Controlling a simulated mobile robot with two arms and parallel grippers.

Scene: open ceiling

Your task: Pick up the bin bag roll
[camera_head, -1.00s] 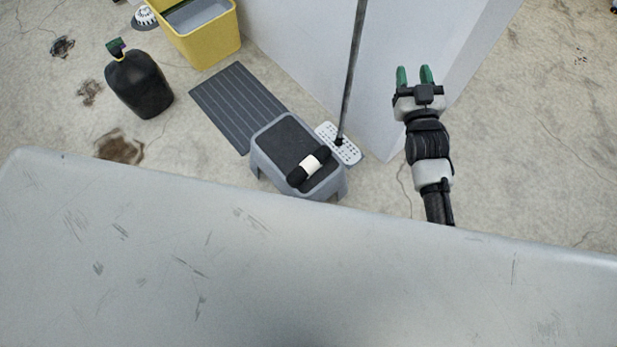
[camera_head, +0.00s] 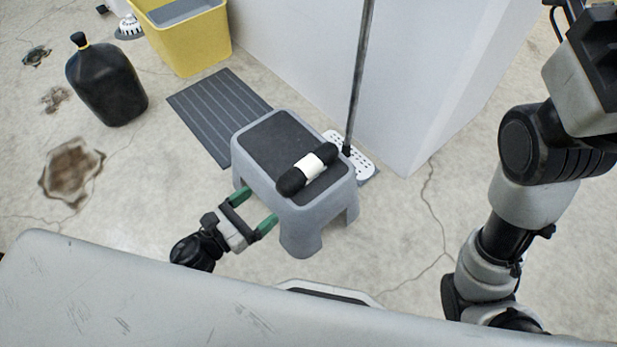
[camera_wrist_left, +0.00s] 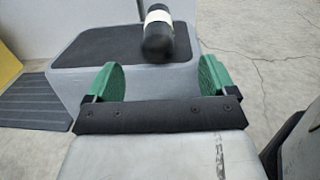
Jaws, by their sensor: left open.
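The bin bag roll (camera_head: 307,168) is a black cylinder with a white paper band. It lies diagonally on the dark top of a grey step stool (camera_head: 303,222). My left gripper (camera_head: 254,209), with green fingers, is open and empty at the stool's near left side, apart from the roll. In the left wrist view the roll (camera_wrist_left: 158,42) lies beyond the open fingers (camera_wrist_left: 160,78), roughly centred between them, with its end facing the camera. My right arm (camera_head: 530,165) crosses the right side of the head view; its gripper is outside the frame.

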